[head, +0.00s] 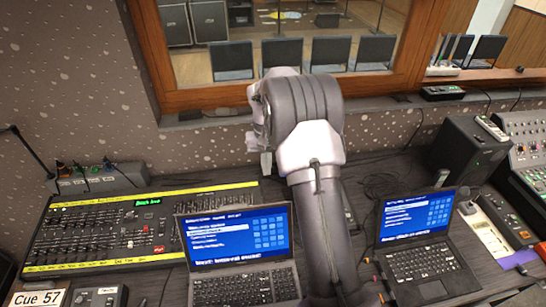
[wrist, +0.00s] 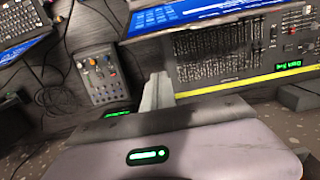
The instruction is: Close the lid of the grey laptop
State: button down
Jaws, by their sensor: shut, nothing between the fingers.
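The grey laptop (head: 245,285) stands open at the lower middle of the head view, its blue screen (head: 237,237) upright and facing me. Part of its screen shows at the top of the wrist view (wrist: 190,12); its keyboard is out of that frame. My gripper (head: 264,160) is up behind and above the lid, near the wall under the window, apart from the laptop. In the wrist view its fingers (wrist: 158,90) are together and empty. My arm passes just right of the laptop.
A darker open laptop (head: 415,235) stands to the right of my arm. A fader desk (head: 110,230) lies left of the grey laptop. A small knob box (wrist: 97,72) sits among cables behind the laptops. A black speaker (head: 468,155) stands at the right.

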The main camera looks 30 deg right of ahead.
jog(key=s+a+f+b, duration=0.2)
jog(key=s+f, duration=0.2)
jog(key=f, duration=0.5)
jog(key=shift+f, duration=0.1)
dwell(0.4)
